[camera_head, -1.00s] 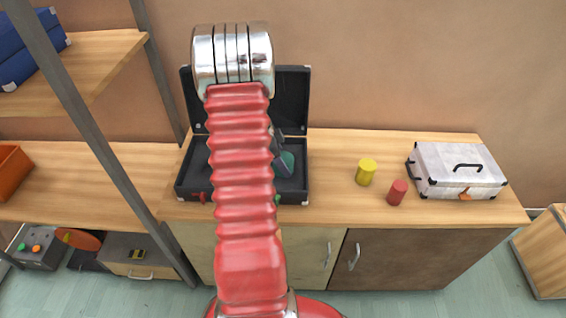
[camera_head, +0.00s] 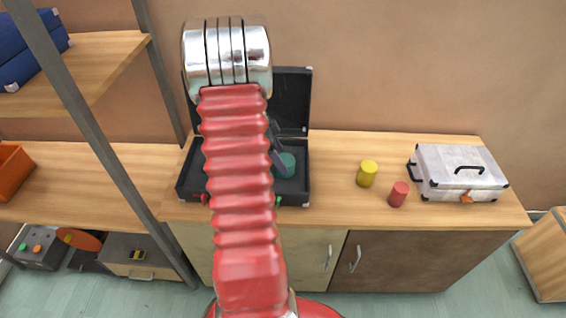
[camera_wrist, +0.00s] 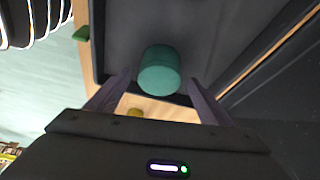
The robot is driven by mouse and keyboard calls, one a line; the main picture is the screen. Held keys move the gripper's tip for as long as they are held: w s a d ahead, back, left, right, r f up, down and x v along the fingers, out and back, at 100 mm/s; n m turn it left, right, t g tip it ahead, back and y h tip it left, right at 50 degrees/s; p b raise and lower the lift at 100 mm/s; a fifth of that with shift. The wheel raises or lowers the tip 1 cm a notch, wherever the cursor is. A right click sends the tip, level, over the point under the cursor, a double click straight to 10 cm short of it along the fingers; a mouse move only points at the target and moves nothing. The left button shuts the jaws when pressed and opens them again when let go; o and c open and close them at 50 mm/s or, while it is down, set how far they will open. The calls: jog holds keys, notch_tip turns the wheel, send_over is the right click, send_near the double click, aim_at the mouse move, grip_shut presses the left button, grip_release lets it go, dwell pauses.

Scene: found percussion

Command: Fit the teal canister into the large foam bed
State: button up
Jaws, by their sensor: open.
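The teal canister (camera_head: 287,164) stands in the right part of the open black case (camera_head: 296,198), on its dark lining. In the wrist view the canister (camera_wrist: 160,70) is just beyond my open fingers, with its near end facing the gap between them. My gripper (camera_wrist: 160,82) is open and holds nothing. In the head view my gripper (camera_head: 279,150) is partly hidden behind my arm, with a finger at the canister's left side. My arm covers the middle of the case, so the foam bed's outline cannot be made out, nor how deep the canister sits.
A yellow cylinder (camera_head: 367,174) and a red cylinder (camera_head: 398,194) stand on the wooden counter (camera_head: 335,208) right of the case. A closed white case (camera_head: 457,172) is farther right. The black case's raised lid (camera_head: 293,102) stands behind. A shelf post (camera_head: 95,140) rises at left.

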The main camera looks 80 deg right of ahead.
jog(key=v, duration=0.7)
jog(key=shift+r, duration=0.25)
dwell(0.5)
jog(key=w+a+r+n+t+h, duration=0.1)
jog(key=w+a+r+n+t, duration=0.1)
jog(key=w+a+r+n, duration=0.35)
jog(key=w+a+r+n+t, duration=0.1)
jog(key=w+a+r+n, duration=0.2)
jog(key=w+a, duration=0.5)
jog(key=w+a+r+n+t+h, duration=0.15)
jog(key=w+a+r+n, duration=0.3)
jog(key=a, duration=0.55)
jog(key=s+a+r+n+t+y, duration=0.2)
jog(key=a+n, duration=0.7)
jog(key=a, duration=0.5)
jog(key=s+a+r+n+t+y, duration=0.2)
jog(key=a+n, duration=0.7)
jog(key=a, duration=0.6)
jog(key=shift+s+a+t, duration=0.25)
jog(key=shift+t, duration=0.4)
